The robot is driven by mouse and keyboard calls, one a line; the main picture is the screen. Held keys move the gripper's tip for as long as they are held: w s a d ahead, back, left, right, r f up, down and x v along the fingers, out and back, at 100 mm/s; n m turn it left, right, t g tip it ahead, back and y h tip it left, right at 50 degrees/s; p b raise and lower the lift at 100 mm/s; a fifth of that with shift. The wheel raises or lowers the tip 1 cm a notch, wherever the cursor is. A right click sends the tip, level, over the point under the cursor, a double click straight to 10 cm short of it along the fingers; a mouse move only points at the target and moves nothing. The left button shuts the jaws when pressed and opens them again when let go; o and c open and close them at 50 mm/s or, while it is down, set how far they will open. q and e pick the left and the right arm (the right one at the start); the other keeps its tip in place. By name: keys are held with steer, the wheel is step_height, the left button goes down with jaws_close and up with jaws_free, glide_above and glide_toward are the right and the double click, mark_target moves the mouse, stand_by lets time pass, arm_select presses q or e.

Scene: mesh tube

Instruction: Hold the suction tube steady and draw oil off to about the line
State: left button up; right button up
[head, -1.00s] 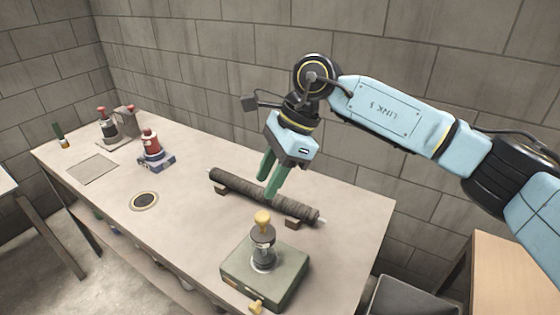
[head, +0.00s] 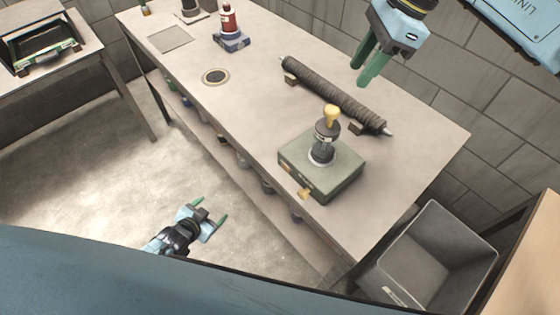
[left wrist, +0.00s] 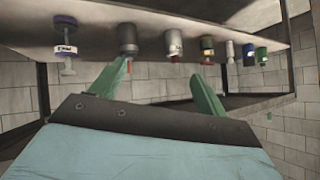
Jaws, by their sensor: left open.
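A dark ribbed tube (head: 330,92) with pale ends lies on small brown supports on the bench. A green box (head: 342,172) with a black, yellow-topped fitting (head: 325,135) stands in front of it. I cannot tell which thing is the suction tube, and I see no oil or line. My right gripper (head: 361,75) is above and behind the ribbed tube, its green fingers apart and empty. My left gripper (head: 211,211) is open and empty, low beside the bench front. Its fingers (left wrist: 159,82) show apart in the left wrist view.
A red-topped bottle on a blue base (head: 231,30), a round dark-centred inset (head: 215,76) and a grey square plate (head: 169,39) are on the bench (head: 270,108). A grey bin (head: 440,255) stands right; another table (head: 20,80) stands left.

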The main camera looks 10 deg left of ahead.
mark_target(330, 141)
arm_select(q)
steer(key=w+d+r+m+t+h, duration=0.2)
steer(key=w+r, duration=0.2)
steer(key=r, duration=0.5)
steer(key=w+d+r+m+t+h, duration=0.1)
steer(key=w+d+r+t+h, duration=0.15)
steer(key=w+r, duration=0.4)
steer(key=w+d+r+m+t+h, duration=0.2)
steer(key=w+r, duration=0.1)
steer(key=r, duration=0.7)
steer(key=s+d+r+g+h, duration=0.1)
steer(key=s+d+g+h, duration=0.15)
steer(key=s+d, duration=0.4)
steer(key=s+d+r+g+h, duration=0.1)
steer(key=s+d+g+h, duration=0.15)
steer(key=d, duration=0.65)
steer(key=shift+n+h, duration=0.35)
steer(key=shift+n, duration=0.05)
steer(key=x, duration=1.2)
steer(key=shift+w+d+r, duration=0.15)
steer(key=shift+w, duration=0.1)
steer(key=c, duration=1.2)
